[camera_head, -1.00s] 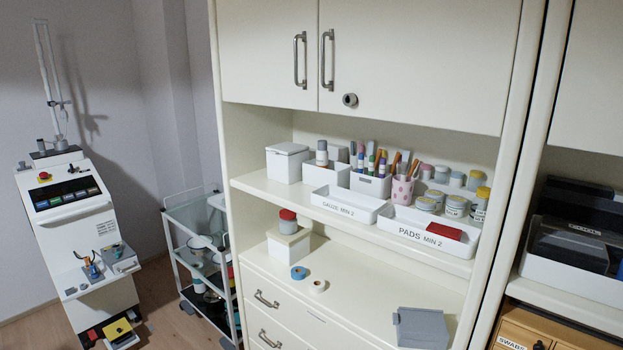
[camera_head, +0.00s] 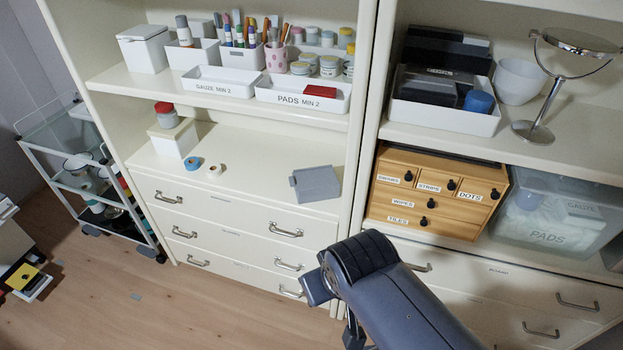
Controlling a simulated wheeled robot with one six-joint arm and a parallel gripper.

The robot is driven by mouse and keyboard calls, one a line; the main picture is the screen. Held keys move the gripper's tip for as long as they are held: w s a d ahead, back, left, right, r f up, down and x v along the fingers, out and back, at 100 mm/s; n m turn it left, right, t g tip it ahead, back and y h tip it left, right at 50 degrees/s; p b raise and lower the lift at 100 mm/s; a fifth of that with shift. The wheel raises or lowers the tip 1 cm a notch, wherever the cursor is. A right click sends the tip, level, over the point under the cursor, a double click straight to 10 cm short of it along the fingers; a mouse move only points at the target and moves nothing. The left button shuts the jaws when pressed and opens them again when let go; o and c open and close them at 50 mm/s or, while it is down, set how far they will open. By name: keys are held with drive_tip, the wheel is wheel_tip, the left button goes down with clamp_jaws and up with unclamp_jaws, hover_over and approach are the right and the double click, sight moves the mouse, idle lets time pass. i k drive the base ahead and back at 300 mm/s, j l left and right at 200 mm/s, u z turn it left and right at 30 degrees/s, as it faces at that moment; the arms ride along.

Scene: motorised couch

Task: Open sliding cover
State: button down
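I cannot make out a sliding cover for certain in this view. My arm (camera_head: 395,295) reaches in from the lower right, dark grey with a ribbed black joint at its upper end. A small dark part of it hangs below that joint at the bottom edge. The fingers of my gripper do not show. At the lower left edge, only part of the white machine (camera_head: 12,240) is in view, with a yellow piece (camera_head: 22,276) low on it.
A white cabinet with drawers (camera_head: 225,232) stands ahead; a grey flat item (camera_head: 316,184) lies on its counter. A wheeled trolley (camera_head: 70,150) stands left of it. At right are a wooden drawer box (camera_head: 436,190), a clear bin (camera_head: 555,215) and a mirror (camera_head: 575,42). Floor (camera_head: 130,290) at lower left is mostly clear.

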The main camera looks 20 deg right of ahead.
sight(318, 177)
drive_tip(key=i+j+u, duration=0.15)
drive_tip(key=i, duration=0.35)
drive_tip(key=i+j+u, duration=0.15)
drive_tip(key=i, duration=0.4)
